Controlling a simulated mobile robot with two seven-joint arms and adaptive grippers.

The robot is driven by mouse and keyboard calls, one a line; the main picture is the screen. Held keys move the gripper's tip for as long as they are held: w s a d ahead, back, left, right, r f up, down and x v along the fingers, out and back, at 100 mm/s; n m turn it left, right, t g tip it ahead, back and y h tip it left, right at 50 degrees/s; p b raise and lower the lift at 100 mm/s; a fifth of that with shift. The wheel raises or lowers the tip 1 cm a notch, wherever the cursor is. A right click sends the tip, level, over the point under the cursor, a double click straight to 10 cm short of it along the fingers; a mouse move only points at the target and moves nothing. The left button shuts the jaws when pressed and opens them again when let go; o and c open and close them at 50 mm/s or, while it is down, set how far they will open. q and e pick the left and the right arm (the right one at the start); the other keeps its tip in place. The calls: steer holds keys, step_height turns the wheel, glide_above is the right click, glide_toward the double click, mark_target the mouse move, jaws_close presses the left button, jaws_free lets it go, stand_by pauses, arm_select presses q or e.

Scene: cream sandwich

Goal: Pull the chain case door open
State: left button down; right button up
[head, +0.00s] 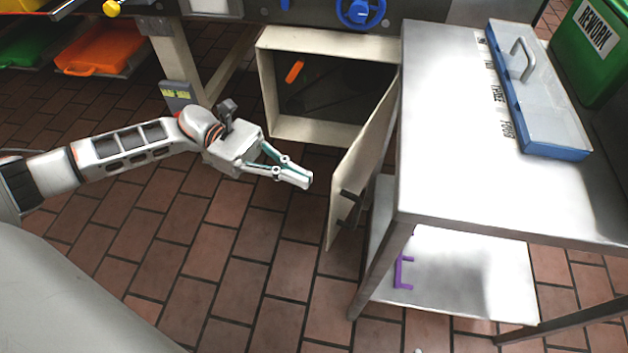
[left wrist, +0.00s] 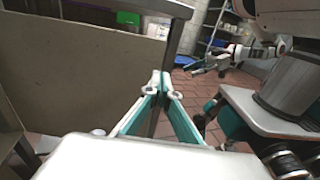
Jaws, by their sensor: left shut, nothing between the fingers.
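The chain case (head: 312,132) is a cream box under the bench, its front open and its inside dark. Its cream door (head: 364,150) stands swung well out from the right side of the case, close to the steel table. A dark handle shows at the door's lower outer part. My left gripper (head: 309,181) is shut and empty, in front of the case and left of the door, apart from it. In the left wrist view the door (left wrist: 85,70) fills the left side beyond my shut fingers (left wrist: 160,78). What seems to be my right gripper (left wrist: 195,67) shows small behind.
A steel table (head: 455,110) with a blue-edged case (head: 545,100) stands right beside the door. A purple piece (head: 403,272) lies on its lower shelf. An orange object (head: 295,71) is inside the chain case. A blue handwheel (head: 360,12) is above. The tiled floor in front is clear.

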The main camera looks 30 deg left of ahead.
arm_select(q)
steer(key=d, duration=0.3)
steer(key=shift+d, duration=0.4)
arm_select(e)
steer(key=shift+d, duration=0.1)
steer(key=shift+f, duration=0.1)
